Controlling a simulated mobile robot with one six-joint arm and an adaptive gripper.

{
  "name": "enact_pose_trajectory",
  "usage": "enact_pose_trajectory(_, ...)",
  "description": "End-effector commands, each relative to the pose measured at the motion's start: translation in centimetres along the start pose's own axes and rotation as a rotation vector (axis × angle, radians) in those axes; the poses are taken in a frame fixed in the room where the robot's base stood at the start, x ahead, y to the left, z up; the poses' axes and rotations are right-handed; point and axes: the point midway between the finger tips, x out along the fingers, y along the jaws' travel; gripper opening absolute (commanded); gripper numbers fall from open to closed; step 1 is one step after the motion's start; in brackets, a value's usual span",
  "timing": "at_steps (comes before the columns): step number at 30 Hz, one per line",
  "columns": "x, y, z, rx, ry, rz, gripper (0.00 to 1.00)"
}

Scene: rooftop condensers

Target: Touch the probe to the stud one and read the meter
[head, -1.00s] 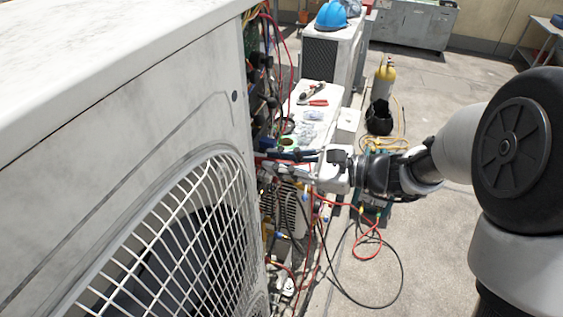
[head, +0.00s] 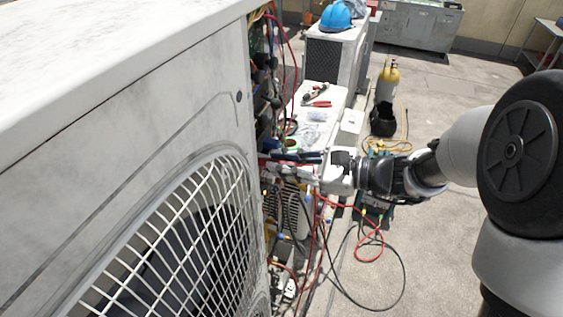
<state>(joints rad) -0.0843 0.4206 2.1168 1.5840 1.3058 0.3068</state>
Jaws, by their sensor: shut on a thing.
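My gripper (head: 312,172) reaches from the right into the open side of the near condenser unit (head: 165,130). Its jaws are shut on a dark, slim thing that looks like the probe (head: 296,156), which points left toward the wiring. The tip is at the cabinet opening, and I cannot tell whether it touches anything. The stud one cannot be made out among the wires. The meter seems to be the teal-edged thing (head: 377,212) below my arm, partly hidden by it. Its display cannot be read. Red and black leads (head: 372,245) loop over the ground beside it.
Red and dark wires (head: 285,45) hang in the cabinet opening. A white surface behind holds pliers (head: 316,92) and a red-handled tool (head: 318,104). A blue helmet (head: 335,16) sits on a far unit. A yellow-topped cylinder (head: 387,82) stands behind. The ground at right is mostly clear.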

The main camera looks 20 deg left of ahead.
Motion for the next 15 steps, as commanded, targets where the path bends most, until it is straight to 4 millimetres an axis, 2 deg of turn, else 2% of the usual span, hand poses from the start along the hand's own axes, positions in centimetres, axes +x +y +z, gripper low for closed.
enact_pose_trajectory(15, -3.1, 0.2, -0.6, 0.001, 0.0, -0.001, 0.0)
